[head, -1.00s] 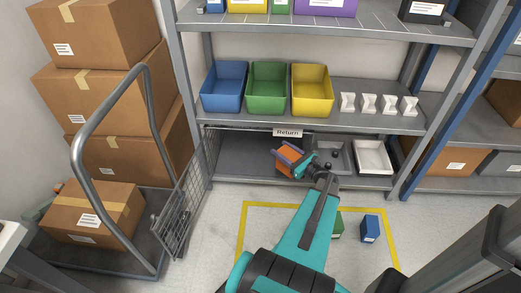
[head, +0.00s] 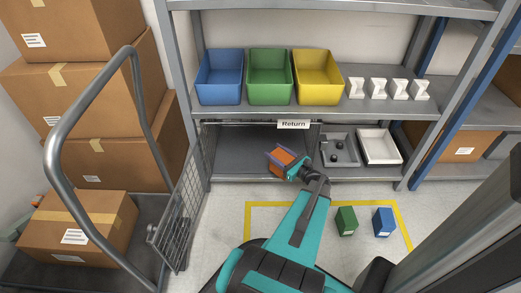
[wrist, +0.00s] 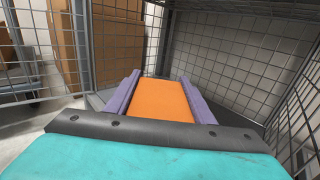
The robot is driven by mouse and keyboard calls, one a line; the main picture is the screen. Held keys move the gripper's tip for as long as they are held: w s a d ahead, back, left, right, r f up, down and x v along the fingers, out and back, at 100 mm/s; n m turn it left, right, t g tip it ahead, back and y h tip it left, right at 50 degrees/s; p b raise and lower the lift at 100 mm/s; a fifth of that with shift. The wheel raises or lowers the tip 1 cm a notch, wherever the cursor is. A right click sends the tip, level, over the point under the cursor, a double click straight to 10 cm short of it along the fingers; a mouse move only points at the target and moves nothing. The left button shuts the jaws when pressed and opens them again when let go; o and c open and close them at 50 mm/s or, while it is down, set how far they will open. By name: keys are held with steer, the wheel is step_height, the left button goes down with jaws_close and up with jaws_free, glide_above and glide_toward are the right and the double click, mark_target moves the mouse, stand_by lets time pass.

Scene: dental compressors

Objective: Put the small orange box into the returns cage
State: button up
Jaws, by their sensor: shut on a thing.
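My gripper (head: 282,158) is shut on the small orange box (head: 285,155). In the wrist view the orange box (wrist: 165,103) sits between the two purple fingers, with wire mesh on both sides and ahead. The returns cage (head: 240,150) is the wire bay on the lowest shelf, under a "Return" label (head: 293,124). Its mesh door (head: 178,220) stands swung open to the left. In the head view the box is at the cage's front opening, toward its right side. I cannot tell whether it touches the cage floor.
A grey tray (head: 341,161) and a white tray (head: 380,148) sit right of the cage. A green box (head: 346,221) and a blue box (head: 384,222) stand on the floor inside yellow tape. A trolley with cartons (head: 75,225) stands at left.

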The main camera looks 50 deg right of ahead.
steer(key=shift+w+f, duration=0.1)
stand_by(0.3)
steer(key=w+d+f+b, duration=0.1)
steer(key=w+d+b, duration=0.4)
steer(key=w+d, duration=0.5)
steer(key=shift+w+f, duration=0.15)
steer(key=shift+w, duration=0.25)
steer(key=shift+w+d+f+b, duration=0.15)
steer(key=shift+f+b, duration=0.3)
steer(key=shift+f, duration=0.15)
steer(key=shift+w+d+f+b, duration=0.1)
steer(key=shift+w+f+b, duration=0.05)
steer(key=shift+f+b, duration=0.4)
steer(key=shift+w+d+f+b, duration=0.15)
steer(key=shift+f+b, duration=0.2)
steer(key=shift+f, duration=0.35)
steer(key=shift+f, duration=0.15)
steer(key=o, duration=1.2)
steer(key=shift+c, duration=0.2)
